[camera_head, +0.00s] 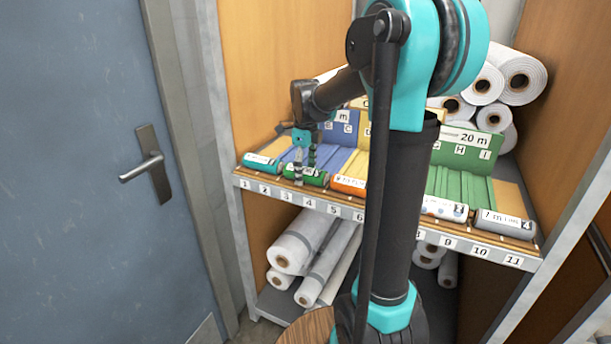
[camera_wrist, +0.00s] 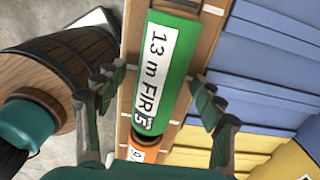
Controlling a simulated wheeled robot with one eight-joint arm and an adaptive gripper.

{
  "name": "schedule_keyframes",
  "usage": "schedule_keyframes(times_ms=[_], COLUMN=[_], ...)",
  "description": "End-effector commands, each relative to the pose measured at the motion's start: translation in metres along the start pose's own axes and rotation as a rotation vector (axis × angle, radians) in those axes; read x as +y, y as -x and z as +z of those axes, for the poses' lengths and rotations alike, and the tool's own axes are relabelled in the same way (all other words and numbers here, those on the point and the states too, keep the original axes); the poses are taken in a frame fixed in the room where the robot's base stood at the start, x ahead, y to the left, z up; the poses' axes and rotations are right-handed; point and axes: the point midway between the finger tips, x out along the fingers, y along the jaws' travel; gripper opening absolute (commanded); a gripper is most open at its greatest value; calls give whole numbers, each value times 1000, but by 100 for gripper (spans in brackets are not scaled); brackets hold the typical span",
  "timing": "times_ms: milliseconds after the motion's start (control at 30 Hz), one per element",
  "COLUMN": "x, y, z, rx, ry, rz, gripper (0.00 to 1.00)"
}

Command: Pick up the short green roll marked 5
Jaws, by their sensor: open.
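The short green roll (camera_wrist: 165,65) lies on the front ledge of the shelf. Its white label reads "13 m FIR" with a 5 at the end. In the head view the roll (camera_head: 319,179) sits above numbers 3 and 4, partly hidden by my gripper (camera_head: 305,170). My gripper is open over the roll. In the wrist view the two fingers of my gripper (camera_wrist: 157,84) stand on either side of the roll, with a gap on both sides.
A teal roll (camera_head: 262,162) lies left of the green one and an orange roll (camera_head: 349,186) right of it. Behind are blue grooved trays (camera_head: 335,158). A numbered strip (camera_head: 334,209) runs along the ledge front. A blue door (camera_head: 85,200) stands left. White rolls (camera_head: 303,243) lie below.

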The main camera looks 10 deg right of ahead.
Motion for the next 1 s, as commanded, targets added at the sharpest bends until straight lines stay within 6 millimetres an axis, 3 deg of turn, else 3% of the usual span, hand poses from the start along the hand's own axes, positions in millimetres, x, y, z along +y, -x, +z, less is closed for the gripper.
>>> schedule_keyframes(times_ms=[133, 567, 1000], x=[0, 0, 0], y=[0, 0, 11], z=[0, 0, 0], rx=[0, 0, 0], ry=[0, 0, 0], rz=[0, 0, 0], gripper=[66, 13, 13])
